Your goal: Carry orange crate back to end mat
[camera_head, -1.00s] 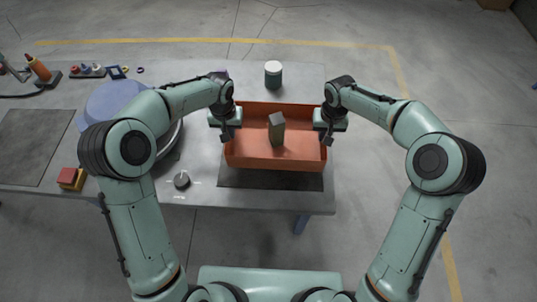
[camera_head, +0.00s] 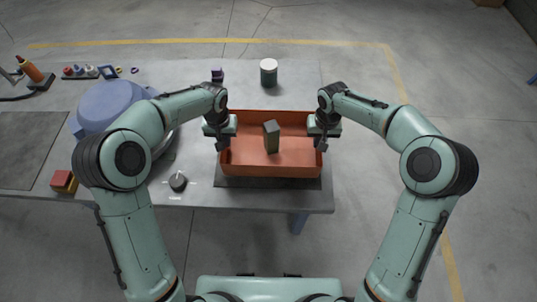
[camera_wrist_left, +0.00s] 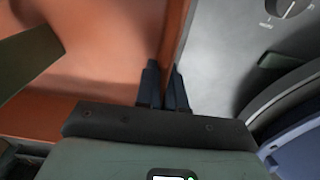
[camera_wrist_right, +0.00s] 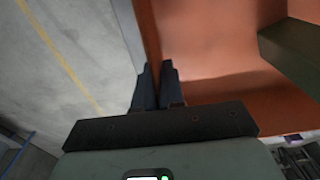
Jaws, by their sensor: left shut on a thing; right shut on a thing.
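The orange crate (camera_head: 300,155) is held level between my two grippers over the dark end mat (camera_head: 270,184) at the table's right end. A grey-green block (camera_head: 271,137) stands upright inside the crate. My left gripper (camera_head: 221,143) is shut on the crate's left wall; in the left wrist view its fingers (camera_wrist_left: 163,88) straddle the wall. My right gripper (camera_head: 320,143) is shut on the right wall; in the right wrist view its fingers (camera_wrist_right: 157,88) straddle that wall. The crate hides most of the mat, and I cannot tell whether its base touches it.
A blue rounded hood (camera_head: 108,104) stands left of the crate. A dark lidded jar (camera_head: 268,72) and a small purple item (camera_head: 217,75) stand behind it. A round knob (camera_head: 178,181) is at front left. Another dark mat (camera_head: 30,150) lies bare at far left.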

